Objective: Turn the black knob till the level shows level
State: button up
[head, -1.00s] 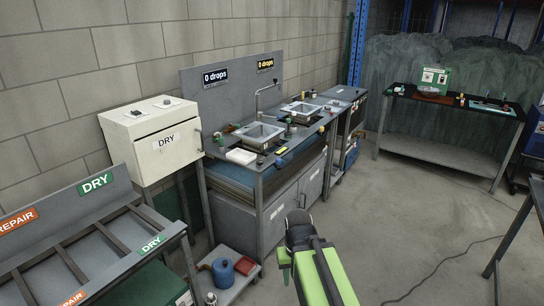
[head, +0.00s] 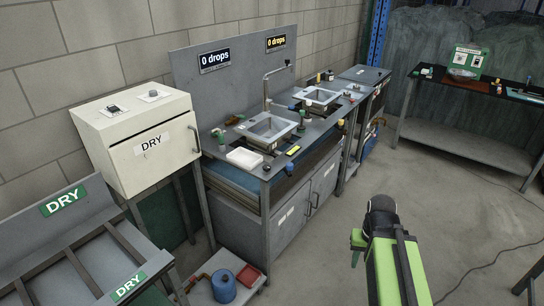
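The wet bench with two sinks (head: 271,129) stands against the wall at the centre of the head view. Several small dark, green and red fittings lie around the sinks, too small to tell which is the black knob. A small dark piece (head: 113,109) sits on top of the white DRY box (head: 150,144); I cannot tell whether it is a knob. No level can be made out. My gripper (head: 381,208) is at the dark far end of my green arm, over open floor right of the bench and apart from it. Its fingers are not clear.
A slatted DRY rack (head: 85,262) fills the lower left. A low cart (head: 205,288) with a blue container (head: 224,285) stands before the bench. A dark table (head: 470,150) stands at the back right. The floor (head: 440,215) between is clear, apart from a cable at right.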

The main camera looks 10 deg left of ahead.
aim_at(266, 168)
jog(key=u, duration=0.25)
jog(key=i, duration=1.15)
jog(key=u, duration=0.7)
